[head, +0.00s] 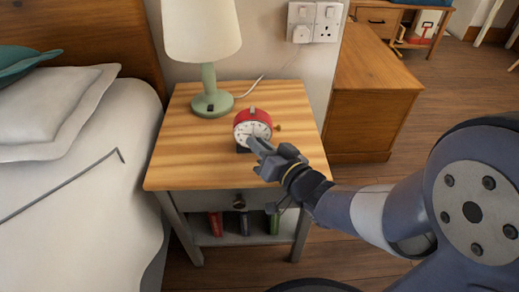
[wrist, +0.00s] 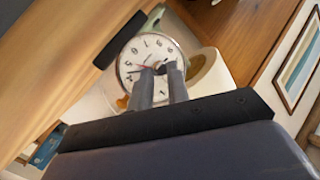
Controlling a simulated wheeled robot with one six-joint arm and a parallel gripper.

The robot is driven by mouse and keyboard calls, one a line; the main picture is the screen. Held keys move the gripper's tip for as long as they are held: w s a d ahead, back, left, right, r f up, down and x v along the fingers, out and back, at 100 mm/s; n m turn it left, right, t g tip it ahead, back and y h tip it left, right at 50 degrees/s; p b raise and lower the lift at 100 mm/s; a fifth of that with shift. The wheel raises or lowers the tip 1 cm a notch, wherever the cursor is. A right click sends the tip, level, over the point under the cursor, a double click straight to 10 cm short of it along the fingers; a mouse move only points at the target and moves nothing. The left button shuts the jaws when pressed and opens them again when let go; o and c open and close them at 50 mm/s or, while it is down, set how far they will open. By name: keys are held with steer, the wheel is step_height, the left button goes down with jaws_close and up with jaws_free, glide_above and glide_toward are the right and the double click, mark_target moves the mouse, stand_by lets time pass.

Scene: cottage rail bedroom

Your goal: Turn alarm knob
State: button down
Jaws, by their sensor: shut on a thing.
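A red alarm clock (head: 253,116) with a white dial stands on a dark foot on the bedside table (head: 185,158). A small brass-coloured piece (head: 278,127) sticks out from its right side. The wrist view shows the dial (wrist: 133,55) turned over, close ahead. My gripper (head: 258,147) reaches in from the lower right, its fingertips at the dial. In the wrist view, both fingers (wrist: 161,70) are close together on a small dark alarm knob (wrist: 169,65) near the dial's middle. The fingers hide most of the knob and part of the dial.
A green lamp (head: 210,95) with a cream shade stands behind the clock to the left. The bed (head: 75,190) lies left of the table. A wooden cabinet (head: 370,95) stands to the right. Several small books (head: 245,223) are on the table's lower shelf. The tabletop's front left is clear.

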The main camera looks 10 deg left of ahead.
steer(key=shift+f+m+t+y+b, duration=0.25)
steer(key=shift+m+t+y+b, duration=0.2)
steer(key=shift+m+b, duration=0.5)
steer(key=shift+r, duration=0.1)
steer(key=c, duration=1.6)
jaws_free()
steer(key=shift+c, duration=0.2)
steer(key=shift+d, duration=0.1)
steer(key=v, duration=1)
steer(key=shift+s+d+p, duration=0.25)
steer(key=shift+s+p, duration=0.05)
steer(key=shift+p, duration=0.05)
